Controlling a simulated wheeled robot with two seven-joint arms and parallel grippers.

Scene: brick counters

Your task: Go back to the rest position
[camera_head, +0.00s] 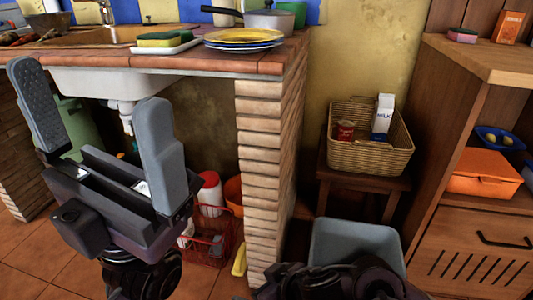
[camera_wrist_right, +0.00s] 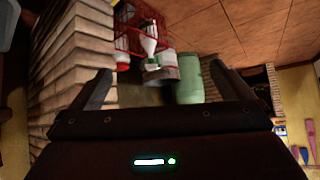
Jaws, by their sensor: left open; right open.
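My left gripper (camera_head: 97,118) shows large at the left of the head view. Its two grey fingers are wide apart with nothing between them, in front of the sink counter. My right arm shows only as dark links at the bottom of the head view, and its fingertips are out of that picture. In the right wrist view, my right gripper (camera_wrist_right: 165,88) has its two dark fingers spread with nothing held. Beyond it are the brick pillar (camera_wrist_right: 75,75), a red wire basket (camera_wrist_right: 140,30) with bottles, and a green container (camera_wrist_right: 188,80).
The brick counter (camera_head: 200,60) bears plates (camera_head: 243,36), a sponge tray (camera_head: 165,48) and a pot (camera_head: 268,20). At the right, a wicker basket (camera_head: 370,157) with a milk carton (camera_head: 383,115) stands on a stool beside a wooden cabinet (camera_head: 465,235). A grey bin (camera_head: 355,240) is on the floor.

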